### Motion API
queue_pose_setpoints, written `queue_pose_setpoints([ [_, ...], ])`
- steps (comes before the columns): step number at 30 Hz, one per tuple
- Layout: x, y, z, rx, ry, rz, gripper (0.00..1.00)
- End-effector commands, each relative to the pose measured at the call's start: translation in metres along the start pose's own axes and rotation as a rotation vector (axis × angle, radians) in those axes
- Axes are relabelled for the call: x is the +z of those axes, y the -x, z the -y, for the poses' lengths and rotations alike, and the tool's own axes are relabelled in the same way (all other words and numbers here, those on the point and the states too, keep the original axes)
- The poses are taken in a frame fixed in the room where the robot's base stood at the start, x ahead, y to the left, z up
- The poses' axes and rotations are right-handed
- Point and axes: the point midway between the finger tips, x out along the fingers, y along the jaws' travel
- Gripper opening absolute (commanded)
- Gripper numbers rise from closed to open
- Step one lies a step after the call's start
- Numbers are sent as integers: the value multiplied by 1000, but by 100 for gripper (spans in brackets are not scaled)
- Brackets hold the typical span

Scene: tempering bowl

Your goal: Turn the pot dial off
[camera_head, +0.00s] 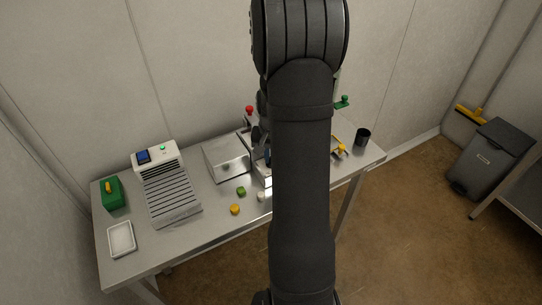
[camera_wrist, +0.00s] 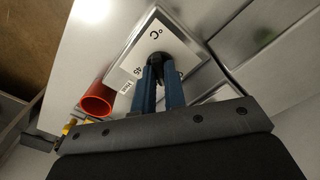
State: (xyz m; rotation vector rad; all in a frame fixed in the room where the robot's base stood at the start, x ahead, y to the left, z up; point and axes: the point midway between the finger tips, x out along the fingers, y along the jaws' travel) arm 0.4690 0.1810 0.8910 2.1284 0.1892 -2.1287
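The pot dial (camera_wrist: 157,57) is a dark round knob on a white panel (camera_wrist: 185,50) marked "°C" and "45" in the wrist view. My gripper (camera_wrist: 160,66) has two blue fingers pointing at the panel, their tips at the dial, one on each side of it. A narrow gap shows between the fingers. I cannot tell whether they press on the dial or only stand around it. The fingertips partly hide the dial, so its setting is unclear. In the head view my arm covers the dial and the gripper.
A red hollow cylinder (camera_wrist: 97,104) is close left of my fingers. On the steel table are a slatted machine (camera_head: 172,195), a metal box (camera_head: 227,158), a green cube (camera_head: 241,191), a yellow-orange piece (camera_head: 235,209), a white tray (camera_head: 121,240) and a black cup (camera_head: 363,137).

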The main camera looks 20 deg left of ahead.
Motion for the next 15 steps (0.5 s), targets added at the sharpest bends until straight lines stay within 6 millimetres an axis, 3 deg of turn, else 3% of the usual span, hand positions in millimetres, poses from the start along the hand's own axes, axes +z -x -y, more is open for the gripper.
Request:
queue_pose_setpoints([
  [15, 0, 0, 0, 0, 101, -1, 0],
])
